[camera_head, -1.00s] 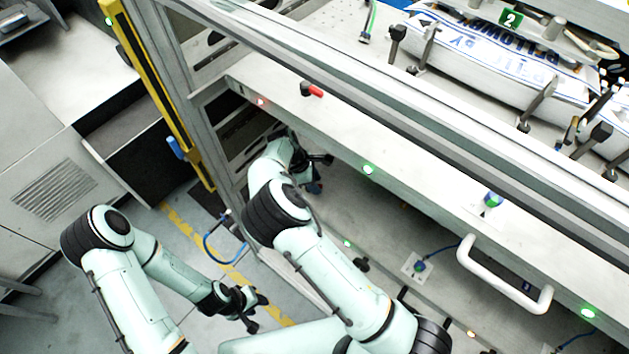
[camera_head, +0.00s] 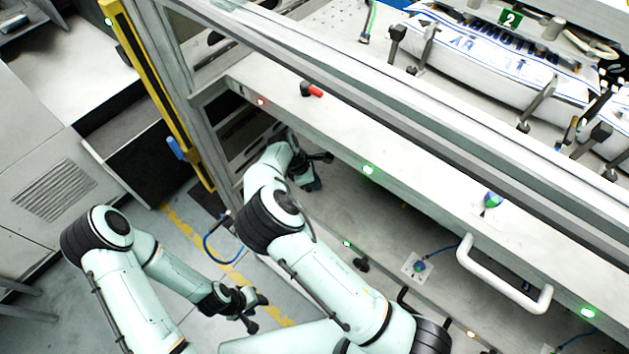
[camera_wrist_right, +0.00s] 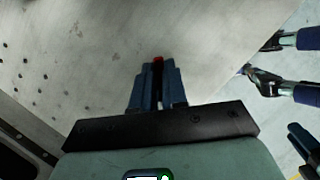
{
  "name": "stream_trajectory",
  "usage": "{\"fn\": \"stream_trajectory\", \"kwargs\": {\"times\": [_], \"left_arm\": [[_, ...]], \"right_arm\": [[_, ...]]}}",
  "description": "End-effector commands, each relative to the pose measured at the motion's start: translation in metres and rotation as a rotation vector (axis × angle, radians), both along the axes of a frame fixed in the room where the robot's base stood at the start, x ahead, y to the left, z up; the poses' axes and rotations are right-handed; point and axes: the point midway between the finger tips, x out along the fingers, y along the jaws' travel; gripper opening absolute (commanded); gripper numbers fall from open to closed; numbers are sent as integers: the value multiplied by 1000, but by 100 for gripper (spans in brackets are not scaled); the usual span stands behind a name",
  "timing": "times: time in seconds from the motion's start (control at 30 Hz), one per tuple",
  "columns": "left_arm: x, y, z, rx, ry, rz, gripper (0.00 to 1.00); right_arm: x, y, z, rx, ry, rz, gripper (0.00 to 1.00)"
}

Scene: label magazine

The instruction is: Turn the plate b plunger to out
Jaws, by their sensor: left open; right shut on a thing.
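My right arm reaches under the long light shelf, and its gripper (camera_head: 316,172) is mostly hidden there in the head view. In the right wrist view the blue fingers of the right gripper (camera_wrist_right: 157,78) are close together on a small red part (camera_wrist_right: 158,60), with only its tip showing between them. It looks like the knob of the plunger, but no plate label is readable. My left gripper (camera_head: 248,307) is open and empty, low over the floor, away from the machine.
A white handle (camera_head: 505,280) and blue-green knobs (camera_head: 492,200) are further right. A yellow post (camera_head: 160,100) stands left of the frame.

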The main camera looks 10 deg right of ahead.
Motion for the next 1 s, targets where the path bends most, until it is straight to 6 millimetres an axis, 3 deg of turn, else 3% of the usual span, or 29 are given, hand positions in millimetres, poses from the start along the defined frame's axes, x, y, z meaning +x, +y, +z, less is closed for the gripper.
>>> {"fn": "stream_trajectory", "kwargs": {"times": [1.0], "left_arm": [[0,0,0,0,0,0,43]], "right_arm": [[15,7,1,2,-4,946,0]]}}
